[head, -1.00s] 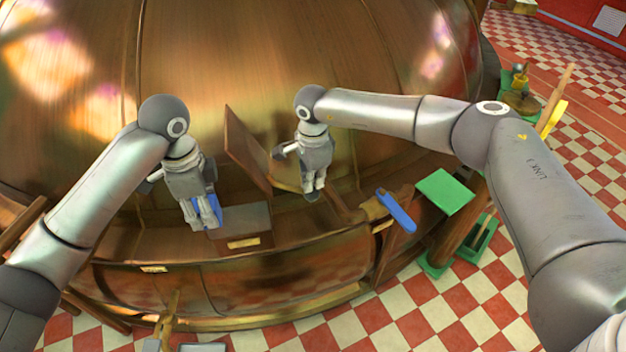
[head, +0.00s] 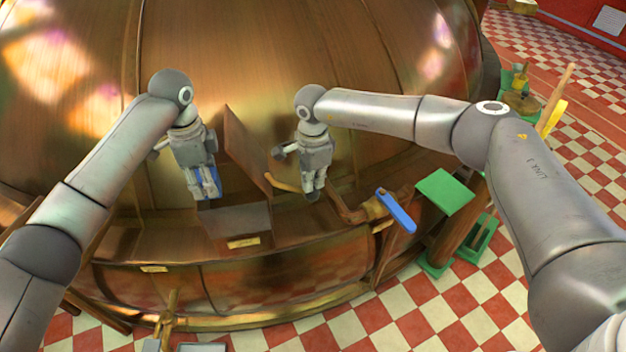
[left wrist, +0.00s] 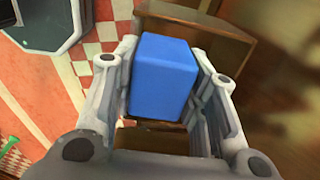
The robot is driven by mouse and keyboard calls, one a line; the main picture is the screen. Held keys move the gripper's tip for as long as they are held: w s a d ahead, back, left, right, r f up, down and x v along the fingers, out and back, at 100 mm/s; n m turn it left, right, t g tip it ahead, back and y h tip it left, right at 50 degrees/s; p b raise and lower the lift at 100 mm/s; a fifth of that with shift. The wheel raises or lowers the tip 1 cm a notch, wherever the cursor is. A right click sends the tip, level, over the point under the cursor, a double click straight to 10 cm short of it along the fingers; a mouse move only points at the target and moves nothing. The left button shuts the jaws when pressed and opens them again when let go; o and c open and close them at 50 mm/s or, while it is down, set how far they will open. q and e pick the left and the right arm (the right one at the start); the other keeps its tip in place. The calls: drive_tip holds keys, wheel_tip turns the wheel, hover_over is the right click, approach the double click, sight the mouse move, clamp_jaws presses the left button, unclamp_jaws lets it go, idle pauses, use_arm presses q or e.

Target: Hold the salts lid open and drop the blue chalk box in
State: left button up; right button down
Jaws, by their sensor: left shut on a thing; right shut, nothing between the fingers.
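The blue chalk box (left wrist: 163,76) is between the fingers of my left gripper (head: 208,194), which is shut on it; little of it shows in the head view. This gripper is above and behind the brown salts box (head: 238,219), left of its lid. The lid (head: 246,150) is a brown panel standing raised and tilted. My right gripper (head: 313,194) is shut and empty, just right of the lid; I cannot tell if it touches it. The inside of the salts box is not clearly seen.
A large copper kettle (head: 290,60) rises behind the ledge. A blue handle (head: 396,211) and a green block (head: 445,192) are to the right. A wooden handle (head: 170,310) stands at the front. Checkered floor lies beyond.

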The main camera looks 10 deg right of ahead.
use_arm(q)
drive_tip(key=w, duration=0.7)
drive_tip(key=shift+d, duration=0.15)
drive_tip(key=shift+f, duration=0.1)
drive_tip(key=o, duration=1.3)
drive_tip(key=o, duration=0.6)
drive_tip(key=shift+s, duration=0.1)
drive_tip(key=s+r, duration=0.1)
drive_tip(key=s, duration=0.5)
drive_tip(key=s+r, duration=0.1)
drive_tip(key=s, duration=0.6)
drive_tip(key=s+r, duration=0.1)
drive_tip(key=s, duration=0.6)
drive_tip(key=shift+a, duration=0.35)
